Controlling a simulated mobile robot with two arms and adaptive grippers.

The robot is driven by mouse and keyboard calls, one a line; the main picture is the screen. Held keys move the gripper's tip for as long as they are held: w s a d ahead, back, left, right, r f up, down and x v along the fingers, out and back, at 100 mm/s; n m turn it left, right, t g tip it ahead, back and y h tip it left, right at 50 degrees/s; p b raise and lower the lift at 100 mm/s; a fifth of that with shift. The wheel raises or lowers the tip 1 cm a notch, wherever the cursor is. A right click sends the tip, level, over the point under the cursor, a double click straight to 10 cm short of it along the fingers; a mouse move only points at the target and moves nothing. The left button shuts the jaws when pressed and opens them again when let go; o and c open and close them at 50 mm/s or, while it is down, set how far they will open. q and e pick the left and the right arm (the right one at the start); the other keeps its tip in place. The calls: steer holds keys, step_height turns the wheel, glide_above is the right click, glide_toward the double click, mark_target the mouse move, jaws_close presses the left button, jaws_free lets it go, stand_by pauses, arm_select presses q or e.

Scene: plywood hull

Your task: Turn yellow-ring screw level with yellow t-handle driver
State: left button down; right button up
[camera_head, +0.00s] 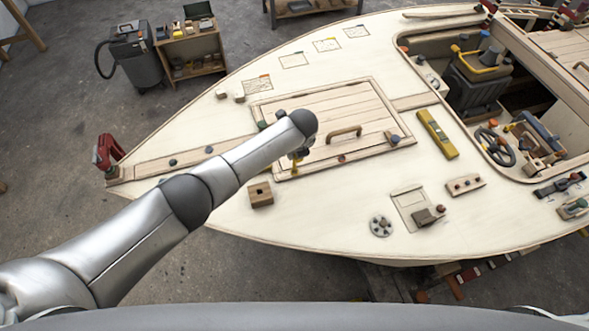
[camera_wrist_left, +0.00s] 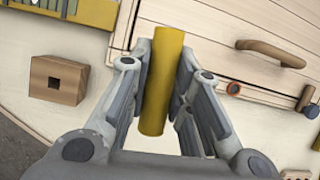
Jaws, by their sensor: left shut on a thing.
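My left gripper (camera_head: 299,155) is over the near edge of the wooden hatch on the deck. In the left wrist view my left gripper (camera_wrist_left: 162,85) is shut on the yellow t-handle driver (camera_wrist_left: 163,75), whose yellow bar lies lengthwise between the fingers. A small yellow part of the driver (camera_head: 295,169) shows below my arm in the head view. The driver's tip is hidden. I cannot make out the yellow-ring screw; the driver and fingers cover the deck beneath them. My right gripper is not in view.
A wooden block with a square hole (camera_head: 260,194) stands left of the gripper. The hatch handle (camera_head: 344,133) rises to its right. A blue-topped fitting (camera_head: 394,140) is at the hatch corner. A yellow level (camera_head: 437,133) lies farther right.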

arm_select(q)
steer(key=shift+f, duration=0.1)
steer(key=m+h, duration=0.1)
steer(key=m, duration=0.3)
steer(key=shift+m+h, duration=0.3)
steer(key=shift+h, duration=0.1)
steer(key=shift+d, duration=0.1)
steer(key=shift+r, duration=0.5)
